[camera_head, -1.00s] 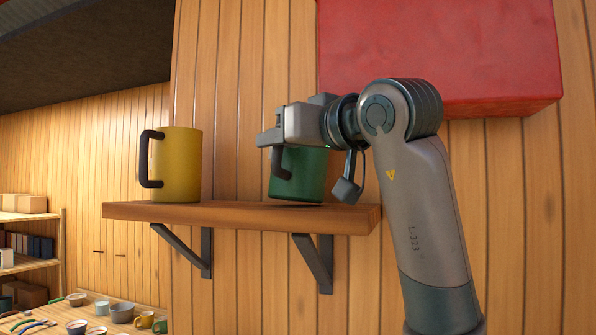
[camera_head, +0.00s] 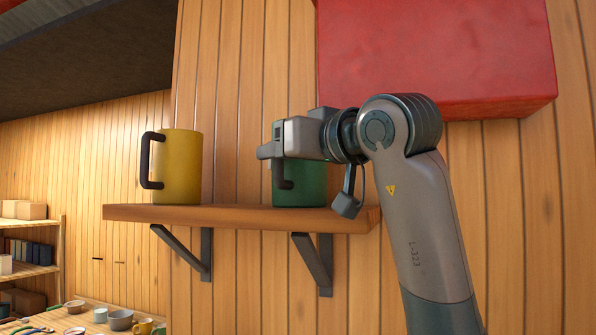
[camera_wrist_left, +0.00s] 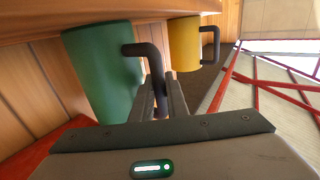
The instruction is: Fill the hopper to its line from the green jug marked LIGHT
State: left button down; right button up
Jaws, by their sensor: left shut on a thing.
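The green jug (camera_head: 308,186) stands at the right part of a wooden wall shelf (camera_head: 235,217). My left gripper (camera_head: 268,151) reaches across its upper part from the right and hides much of it. In the left wrist view the green jug (camera_wrist_left: 98,72) is on the left, and its dark handle is between the fingers of my left gripper (camera_wrist_left: 160,102), which is shut on it. A yellow jug (camera_head: 180,166) with a dark handle stands at the shelf's left. No LIGHT marking can be read. No hopper can be made out. My right gripper is out of view.
A red box-like block (camera_head: 440,55) juts from the wall above my arm. Two dark brackets hold the shelf. The shelf between the jugs is clear. Far left, a rack (camera_head: 30,240) and a low table (camera_head: 90,327) hold boxes, bowls and mugs.

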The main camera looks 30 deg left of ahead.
pick_arm(q)
jog(key=c, duration=1.7)
grip_release()
jog(key=shift+f, duration=0.1)
jog(key=shift+o, duration=0.2)
jog(key=shift+w, duration=0.1)
jog(key=shift+d, duration=0.15)
jog(key=shift+d+f+b, duration=0.1)
jog(key=shift+d+b, duration=0.15)
jog(key=shift+b, duration=0.05)
jog(key=b+v, duration=0.7)
jog(key=v, duration=0.9)
jog(key=shift+s+d, duration=0.2)
jog(key=shift+d, duration=0.1)
